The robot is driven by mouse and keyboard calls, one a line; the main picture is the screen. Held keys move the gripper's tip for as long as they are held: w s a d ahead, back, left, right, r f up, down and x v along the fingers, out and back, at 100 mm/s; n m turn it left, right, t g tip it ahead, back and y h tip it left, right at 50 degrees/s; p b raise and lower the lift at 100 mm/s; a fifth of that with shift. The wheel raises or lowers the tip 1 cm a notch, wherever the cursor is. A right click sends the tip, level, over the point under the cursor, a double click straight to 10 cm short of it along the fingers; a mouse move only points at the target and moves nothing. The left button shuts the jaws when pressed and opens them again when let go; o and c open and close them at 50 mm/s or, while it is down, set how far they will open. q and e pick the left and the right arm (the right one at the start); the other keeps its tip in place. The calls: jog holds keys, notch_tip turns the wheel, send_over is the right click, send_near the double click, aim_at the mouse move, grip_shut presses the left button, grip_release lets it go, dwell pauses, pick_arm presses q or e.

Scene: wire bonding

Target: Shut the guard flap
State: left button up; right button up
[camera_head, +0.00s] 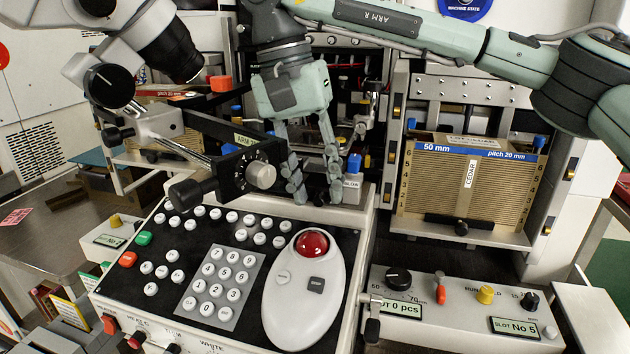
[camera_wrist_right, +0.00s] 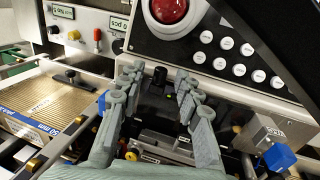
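My right gripper (camera_head: 315,198) hangs pointing down over the back edge of the keypad console, with its two fingers apart. In the right wrist view the open gripper (camera_wrist_right: 159,75) has a small black knob (camera_wrist_right: 160,78) between its fingertips, with space on both sides. Behind the knob is a dark, glossy panel (camera_wrist_right: 155,106), which may be the guard flap; I cannot tell for sure, nor how far it stands open. In the head view my fingers and hand hide much of this area. My left gripper is not in view.
The console with white keys (camera_head: 216,286) and a red trackball (camera_head: 311,243) lies in front. A microscope (camera_head: 150,50) and a black clamp arm (camera_head: 235,170) stand close at left. A slotted magazine (camera_head: 468,185) stands at right. A blue-capped block (camera_wrist_right: 278,156) sits beside my fingers.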

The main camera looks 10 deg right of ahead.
grip_shut()
dwell(0.6)
